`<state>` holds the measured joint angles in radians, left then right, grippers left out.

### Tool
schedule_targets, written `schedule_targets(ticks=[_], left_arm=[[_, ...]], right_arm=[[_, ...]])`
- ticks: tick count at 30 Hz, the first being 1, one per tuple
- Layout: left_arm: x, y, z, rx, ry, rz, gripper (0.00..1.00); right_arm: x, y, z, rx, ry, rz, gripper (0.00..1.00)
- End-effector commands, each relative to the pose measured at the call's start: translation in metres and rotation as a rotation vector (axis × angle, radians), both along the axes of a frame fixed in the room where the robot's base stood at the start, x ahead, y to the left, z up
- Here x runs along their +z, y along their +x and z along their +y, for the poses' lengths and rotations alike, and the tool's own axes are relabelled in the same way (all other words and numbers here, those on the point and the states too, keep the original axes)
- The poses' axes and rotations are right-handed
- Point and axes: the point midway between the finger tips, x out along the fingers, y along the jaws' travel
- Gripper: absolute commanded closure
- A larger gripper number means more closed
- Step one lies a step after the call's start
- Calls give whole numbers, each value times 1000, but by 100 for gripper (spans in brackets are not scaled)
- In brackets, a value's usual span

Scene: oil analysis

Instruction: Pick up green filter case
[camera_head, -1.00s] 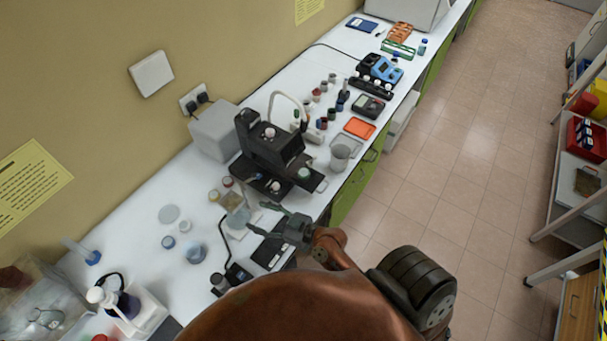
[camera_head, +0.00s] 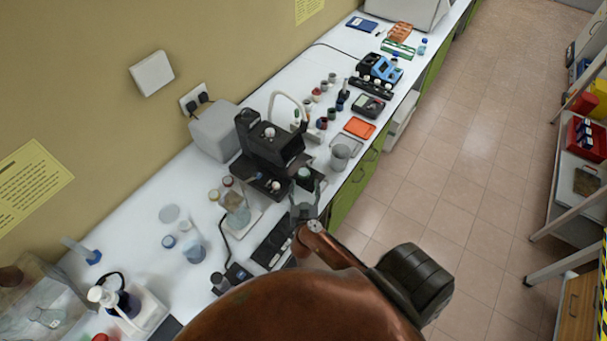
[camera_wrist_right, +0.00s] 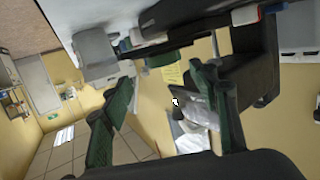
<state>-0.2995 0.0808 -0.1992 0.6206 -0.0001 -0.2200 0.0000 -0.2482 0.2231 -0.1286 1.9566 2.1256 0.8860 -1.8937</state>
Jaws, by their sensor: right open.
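A small round dark-green piece (camera_head: 304,174), which looks like the green filter case, sits at the front of the black instrument (camera_head: 268,148) on the bench. My right gripper (camera_head: 305,190) is open, just below this piece in the head view, with its fingers pointing toward it. I cannot tell whether they touch. In the right wrist view the fingers of my right gripper (camera_wrist_right: 163,88) stand apart with nothing clearly held between them. My left gripper is not in view.
A glass flask (camera_head: 237,212) stands left of my right gripper. A metal cup (camera_head: 340,157) and an orange tray (camera_head: 359,128) are to its upper right. Several small bottles stand behind the instrument. The white bench (camera_head: 135,225) has clear patches at the left.

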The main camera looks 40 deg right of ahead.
Motion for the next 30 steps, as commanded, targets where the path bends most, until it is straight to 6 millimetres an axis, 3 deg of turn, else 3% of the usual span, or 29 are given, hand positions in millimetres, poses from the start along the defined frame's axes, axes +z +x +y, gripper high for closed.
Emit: schedule_targets(ticks=[12, 22, 30], left_arm=[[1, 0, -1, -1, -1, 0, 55], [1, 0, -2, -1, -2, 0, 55], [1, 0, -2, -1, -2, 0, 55]], right_arm=[[-8, 43, -31, 3, -1, -4, 46], [-9, 48, -36, 3, -1, -3, 46], [-9, 48, -36, 3, -1, -4, 63]])
